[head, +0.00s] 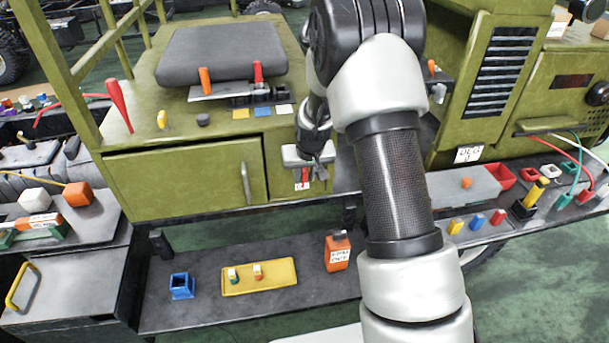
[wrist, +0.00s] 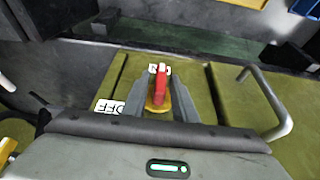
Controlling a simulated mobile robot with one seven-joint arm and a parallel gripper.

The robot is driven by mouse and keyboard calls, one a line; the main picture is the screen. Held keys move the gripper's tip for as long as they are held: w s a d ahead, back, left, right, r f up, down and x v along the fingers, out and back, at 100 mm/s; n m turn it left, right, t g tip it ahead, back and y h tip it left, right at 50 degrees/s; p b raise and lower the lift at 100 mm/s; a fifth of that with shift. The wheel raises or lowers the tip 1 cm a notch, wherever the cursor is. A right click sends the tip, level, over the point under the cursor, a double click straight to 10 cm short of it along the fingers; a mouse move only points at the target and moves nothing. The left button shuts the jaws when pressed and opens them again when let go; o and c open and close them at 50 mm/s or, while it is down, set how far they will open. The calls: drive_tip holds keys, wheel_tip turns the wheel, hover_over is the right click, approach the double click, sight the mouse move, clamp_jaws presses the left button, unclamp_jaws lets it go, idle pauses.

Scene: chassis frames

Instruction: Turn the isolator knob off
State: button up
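The isolator knob (wrist: 161,88) is a red handle on a yellow round base, set in the green cabinet's front. In the wrist view its handle points towards a partly hidden white label (wrist: 153,67), which I cannot read fully. A label reading OFF (wrist: 108,106), seen upside down, is to the left of it. My gripper (wrist: 160,98) is at the knob, with one grey finger on each side of it. The fingers are apart, with yellow base showing between them; the right finger is very close to the handle. In the head view the red knob (head: 304,176) shows just below my gripper (head: 312,160).
A cabinet door handle (head: 246,184) stands out left of the knob; it also shows in the wrist view (wrist: 270,105). A lower shelf holds a yellow tray (head: 262,288), a blue box (head: 182,286) and an orange bottle (head: 337,252). Tools lie on the cabinet top.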

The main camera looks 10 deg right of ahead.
clamp_jaws()
